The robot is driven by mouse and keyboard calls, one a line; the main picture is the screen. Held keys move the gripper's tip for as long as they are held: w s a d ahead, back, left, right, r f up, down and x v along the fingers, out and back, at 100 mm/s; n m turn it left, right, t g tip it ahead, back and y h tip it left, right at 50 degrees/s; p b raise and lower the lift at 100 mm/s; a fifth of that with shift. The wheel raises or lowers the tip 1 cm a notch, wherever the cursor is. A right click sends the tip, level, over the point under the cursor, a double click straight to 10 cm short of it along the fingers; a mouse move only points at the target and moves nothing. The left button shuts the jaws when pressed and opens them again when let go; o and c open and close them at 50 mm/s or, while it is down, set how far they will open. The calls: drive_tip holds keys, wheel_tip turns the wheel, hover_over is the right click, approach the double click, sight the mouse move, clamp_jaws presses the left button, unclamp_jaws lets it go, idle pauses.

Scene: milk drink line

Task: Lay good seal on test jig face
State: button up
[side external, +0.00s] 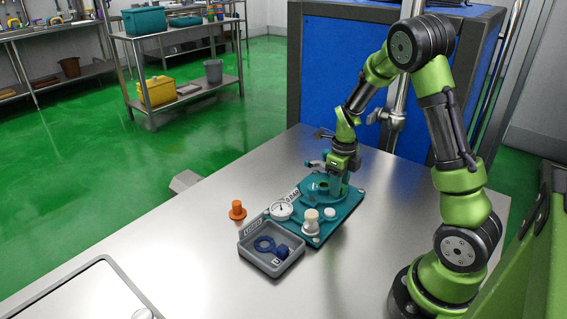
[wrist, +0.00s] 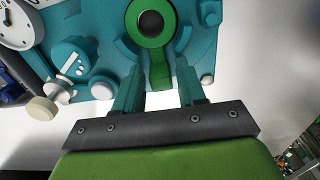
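A green seal ring (wrist: 151,42) with a tab lies around a dark round centre on the teal test jig (wrist: 199,42) in the wrist view. The jig (side external: 346,207) also shows in the side external view, on the steel table. My gripper (side external: 333,168) is low over the far end of the jig, pointing down. In the wrist view, my gripper's two teal fingers (wrist: 160,72) stand on either side of the seal's tab, with a gap on each side. I cannot make out the seal in the side external view.
A grey tray marked USED (side external: 290,265) holds blue rings, in front of the jig. A dial gauge (side external: 281,210) and a cream knob (side external: 311,216) stand on the jig. An orange plug (side external: 237,211) is at the left.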

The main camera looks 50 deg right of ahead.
drive_tip(key=shift+o, duration=1)
wheel_tip(320, 180, up, 17)
